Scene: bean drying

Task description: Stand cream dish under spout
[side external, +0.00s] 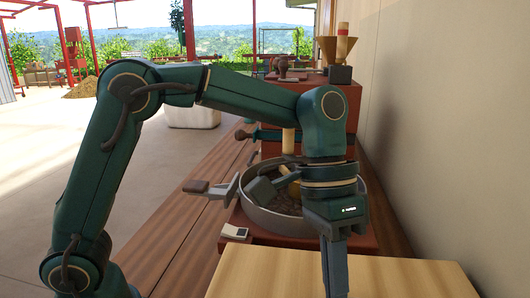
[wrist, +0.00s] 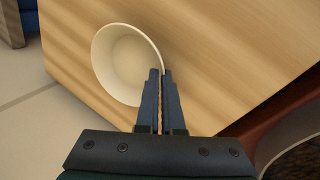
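The cream dish (wrist: 118,62) is a round, empty bowl, seen from above over a pale wooden board in the wrist view. My gripper (wrist: 161,72) has its two fingers close together at the dish's right rim, with the rim between the fingertips. Whether the dish rests on the board or is slightly raised I cannot tell. In the side view my gripper (side external: 335,270) points down at the bottom edge, and the dish is out of frame. A grey metal chute (side external: 228,190) at the left of the round pan looks like the spout.
The round metal pan (side external: 262,222) holds dark beans and paddles on a red machine base (side external: 290,240). A small white-faced device (side external: 235,231) lies at its front left corner. The pale board (side external: 300,280) is in front. A wall (side external: 450,130) closes the right side.

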